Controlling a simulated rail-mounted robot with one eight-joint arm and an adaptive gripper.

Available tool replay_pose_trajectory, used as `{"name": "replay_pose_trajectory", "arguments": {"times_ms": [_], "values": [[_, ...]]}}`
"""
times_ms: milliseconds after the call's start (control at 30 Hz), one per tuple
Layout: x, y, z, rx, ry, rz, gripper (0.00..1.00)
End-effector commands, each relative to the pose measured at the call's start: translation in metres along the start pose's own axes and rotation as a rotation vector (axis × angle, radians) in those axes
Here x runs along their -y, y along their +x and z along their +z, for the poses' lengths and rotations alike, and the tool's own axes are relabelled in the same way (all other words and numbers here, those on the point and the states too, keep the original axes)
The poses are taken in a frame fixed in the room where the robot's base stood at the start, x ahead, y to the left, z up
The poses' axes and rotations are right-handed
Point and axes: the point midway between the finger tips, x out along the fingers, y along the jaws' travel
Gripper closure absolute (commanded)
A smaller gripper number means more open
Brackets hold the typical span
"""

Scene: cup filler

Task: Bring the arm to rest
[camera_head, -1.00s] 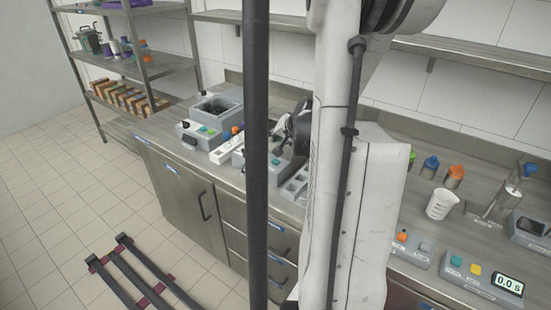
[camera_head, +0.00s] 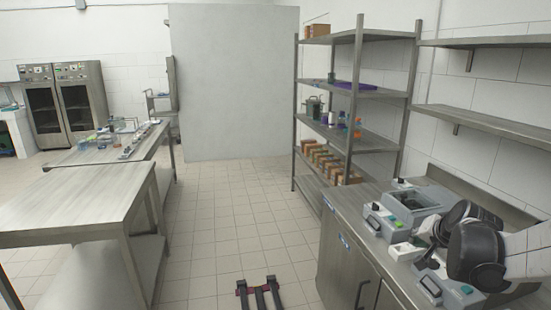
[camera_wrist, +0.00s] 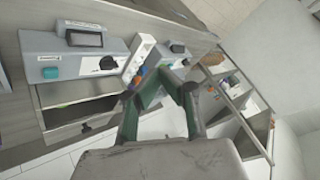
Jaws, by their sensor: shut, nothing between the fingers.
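My gripper (camera_wrist: 163,84) shows in the wrist view, with its two green-grey fingers converging at the tips. It is shut and empty. Beyond the fingertips lie the counter and a white strip holder (camera_wrist: 140,58); the fingers look apart from them, though the gap is hard to judge. In the head view, dark and white parts of my arm (camera_head: 478,256) reach in from the right edge over the counter (camera_head: 345,215). The gripper itself cannot be made out there.
A grey bath-like device (camera_head: 410,203) and small button boxes stand on the counter beside my arm. A shelf rack (camera_head: 352,140) stands behind, with wall shelves (camera_head: 490,120) at right. Steel tables (camera_head: 75,205) are at left. The tiled floor between is mostly clear.

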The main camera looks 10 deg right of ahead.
Motion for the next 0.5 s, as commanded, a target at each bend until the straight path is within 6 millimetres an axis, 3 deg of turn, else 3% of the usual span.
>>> {"name": "replay_pose_trajectory", "arguments": {"times_ms": [33,200,500], "values": [[0.025,-0.008,0.016,0.016,-0.046,-0.014,1.00],[0.081,-0.038,0.062,0.063,-0.186,-0.042,1.00],[0.134,-0.097,0.148,0.138,-0.431,-0.079,1.00]]}}
